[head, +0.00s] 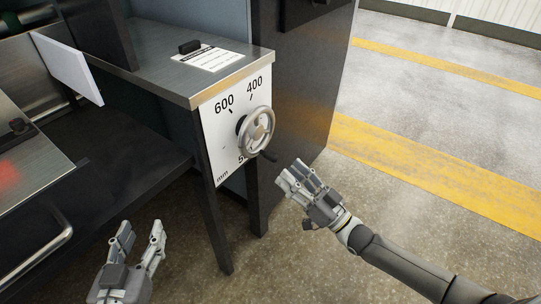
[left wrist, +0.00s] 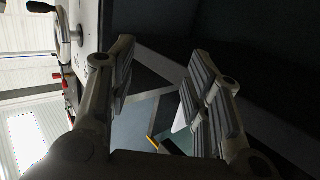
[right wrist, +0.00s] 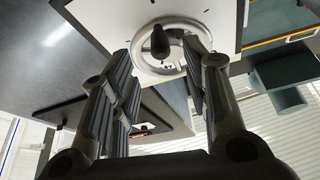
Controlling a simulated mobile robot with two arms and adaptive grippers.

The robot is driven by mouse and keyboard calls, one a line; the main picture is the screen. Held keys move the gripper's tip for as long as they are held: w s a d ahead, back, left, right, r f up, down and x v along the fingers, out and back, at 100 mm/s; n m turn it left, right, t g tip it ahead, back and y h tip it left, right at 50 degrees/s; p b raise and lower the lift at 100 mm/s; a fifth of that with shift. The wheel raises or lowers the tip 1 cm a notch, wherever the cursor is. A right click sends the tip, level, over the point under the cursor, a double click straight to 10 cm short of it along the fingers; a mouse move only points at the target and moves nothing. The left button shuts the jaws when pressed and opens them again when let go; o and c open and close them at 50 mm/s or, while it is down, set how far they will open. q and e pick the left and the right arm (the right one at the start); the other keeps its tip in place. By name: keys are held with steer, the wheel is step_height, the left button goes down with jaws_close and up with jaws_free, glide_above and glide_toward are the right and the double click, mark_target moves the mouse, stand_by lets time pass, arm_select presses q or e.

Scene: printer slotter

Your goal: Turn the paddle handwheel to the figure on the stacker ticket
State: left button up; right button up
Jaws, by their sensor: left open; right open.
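The paddle handwheel (head: 257,131) is a grey spoked ring with a dark handle, mounted on a white dial plate (head: 222,126) marked 600, 400 and mm; a lower figure is partly hidden behind the wheel. The stacker ticket (head: 208,58) lies on the metal shelf, its print too small to read. My right gripper (head: 300,178) is open and empty, just below and right of the wheel. In the right wrist view the wheel (right wrist: 172,45) and its dark handle (right wrist: 160,42) show beyond the fingers. My left gripper (head: 139,238) is open and empty, low at the left, away from the wheel.
A metal shelf (head: 150,50) overhangs the dial plate, with a small black block (head: 189,46) by the ticket. A black leg (head: 216,225) stands below the plate. A dark cabinet (head: 300,95) is behind the wheel. The floor (head: 420,130) at right is clear.

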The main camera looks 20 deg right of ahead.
mark_target(276, 161)
steer(key=x, duration=0.6)
steer(key=shift+b, duration=0.4)
arm_select(q)
steer(key=shift+w+d+r+t+h, duration=0.15)
steer(key=shift+r+t, duration=0.3)
steer(key=shift+r, duration=0.35)
steer(key=shift+d+r+t+h, duration=0.1)
steer(key=shift+r+t+h, duration=0.1)
steer(key=shift+r+t, duration=0.45)
steer(key=shift+w+d+r+t+h, duration=0.15)
steer(key=shift+r+t, duration=0.15)
steer(key=shift+r, duration=0.65)
arm_select(e)
steer(key=shift+w+a+r, duration=0.2)
steer(key=shift+w+a, duration=0.2)
steer(key=shift+w, duration=0.05)
jaws_close()
